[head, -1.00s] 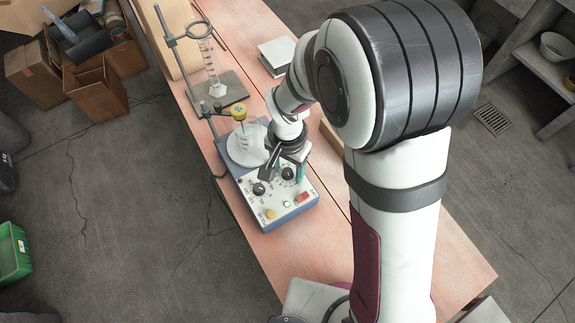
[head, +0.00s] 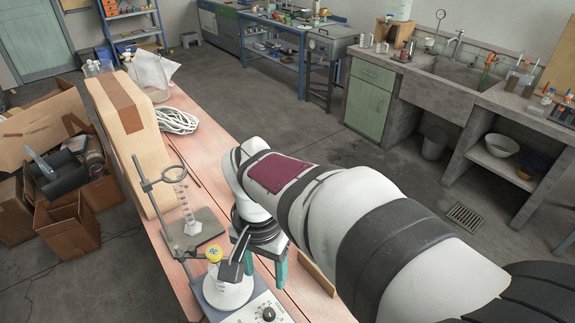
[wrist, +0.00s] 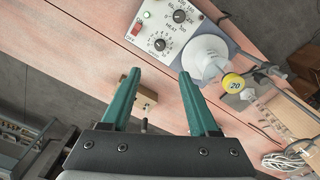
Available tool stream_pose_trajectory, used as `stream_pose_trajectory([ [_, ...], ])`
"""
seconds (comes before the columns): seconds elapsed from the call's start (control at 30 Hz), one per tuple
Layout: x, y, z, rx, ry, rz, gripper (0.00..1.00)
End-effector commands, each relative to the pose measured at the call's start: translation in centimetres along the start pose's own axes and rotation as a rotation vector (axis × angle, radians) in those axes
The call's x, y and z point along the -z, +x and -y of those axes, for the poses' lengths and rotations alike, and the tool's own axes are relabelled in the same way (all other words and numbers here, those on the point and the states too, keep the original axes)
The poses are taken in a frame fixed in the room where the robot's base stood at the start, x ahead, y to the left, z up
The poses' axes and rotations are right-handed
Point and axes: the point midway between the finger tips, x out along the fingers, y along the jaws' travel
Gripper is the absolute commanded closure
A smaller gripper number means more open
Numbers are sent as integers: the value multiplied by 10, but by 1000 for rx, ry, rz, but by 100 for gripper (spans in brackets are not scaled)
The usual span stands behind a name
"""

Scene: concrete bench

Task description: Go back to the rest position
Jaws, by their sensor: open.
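My gripper (head: 262,264) is open and empty, with its teal fingers apart in the wrist view (wrist: 159,75). It hangs above the pink bench (head: 178,100), beside the hot plate (head: 262,312). The hot plate's panel with knobs and a red switch shows in the wrist view (wrist: 150,28), beyond the fingertips. The hot plate's front is cut off in the head view.
A tall cardboard box (head: 130,110) and coiled white cable (head: 177,121) are farther back. Open boxes (head: 68,225) sit on the left floor.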

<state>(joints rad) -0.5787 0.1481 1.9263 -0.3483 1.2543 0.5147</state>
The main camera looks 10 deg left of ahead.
Motion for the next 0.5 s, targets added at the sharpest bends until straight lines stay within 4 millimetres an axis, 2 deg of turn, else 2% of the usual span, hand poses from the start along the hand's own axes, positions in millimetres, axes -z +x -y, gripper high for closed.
stream_pose_trajectory([
  [0.27, 0, -2, -2, 1, 3, 1, 39],
  [0.33, -2, -8, -25, 9, 26, 10, 39],
  [0.37, -4, -12, -43, 16, 44, 18, 39],
  [0.4, -12, -17, -72, 30, 71, 28, 39],
  [0.5, -47, -18, -138, 74, 139, 58, 39],
])
